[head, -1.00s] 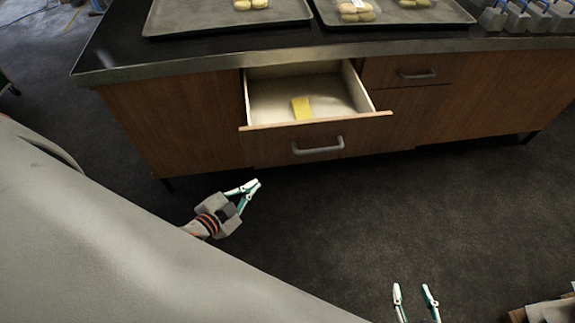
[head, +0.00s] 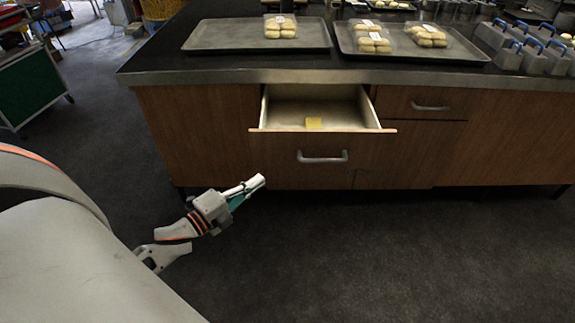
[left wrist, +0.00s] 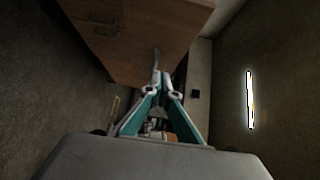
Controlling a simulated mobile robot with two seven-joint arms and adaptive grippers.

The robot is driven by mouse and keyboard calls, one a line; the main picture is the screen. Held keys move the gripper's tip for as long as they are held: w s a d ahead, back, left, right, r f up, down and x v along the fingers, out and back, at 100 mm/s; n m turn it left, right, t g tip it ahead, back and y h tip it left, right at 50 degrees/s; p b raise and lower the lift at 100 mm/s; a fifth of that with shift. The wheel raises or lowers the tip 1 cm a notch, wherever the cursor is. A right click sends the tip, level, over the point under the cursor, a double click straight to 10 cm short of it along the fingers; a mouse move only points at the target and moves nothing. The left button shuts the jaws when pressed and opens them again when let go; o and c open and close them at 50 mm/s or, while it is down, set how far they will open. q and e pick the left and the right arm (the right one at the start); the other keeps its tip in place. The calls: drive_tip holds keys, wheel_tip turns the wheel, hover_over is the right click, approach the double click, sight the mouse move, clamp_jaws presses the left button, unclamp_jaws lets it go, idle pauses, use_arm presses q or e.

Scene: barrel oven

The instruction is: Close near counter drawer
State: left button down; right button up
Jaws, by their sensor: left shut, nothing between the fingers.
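The near counter drawer (head: 285,158) stands pulled out of the wooden counter in the head view. It has a grey bar handle (head: 322,157) on its front, and a yellow item (head: 314,123) lies inside. My left gripper (head: 258,183) is shut and empty, low and to the left of the drawer front. It seems apart from the drawer, though the exact gap is hard to judge. In the left wrist view its fingertips (left wrist: 156,70) meet in front of a brown wooden panel with a handle. My right gripper is out of view.
Trays (head: 255,36) with packed buns rest on the dark countertop. A closed drawer (head: 430,105) is to the right of the open one. Grey blocks with blue handles (head: 530,48) stand at the right end. The floor before the counter is clear.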

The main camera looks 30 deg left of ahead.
use_arm(q)
approach(291, 149)
drive_tip(key=w+d, duration=0.3)
drive_tip(key=shift+w+a+f+b, duration=0.1)
drive_tip(key=shift+w+a+b, duration=0.45)
drive_tip(key=shift+w, duration=0.25)
drive_tip(key=shift+w+a, duration=0.35)
drive_tip(key=shift+w, duration=0.2)
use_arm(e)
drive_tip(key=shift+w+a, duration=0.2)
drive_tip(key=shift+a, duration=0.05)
use_arm(q)
drive_tip(key=shift+w, duration=0.1)
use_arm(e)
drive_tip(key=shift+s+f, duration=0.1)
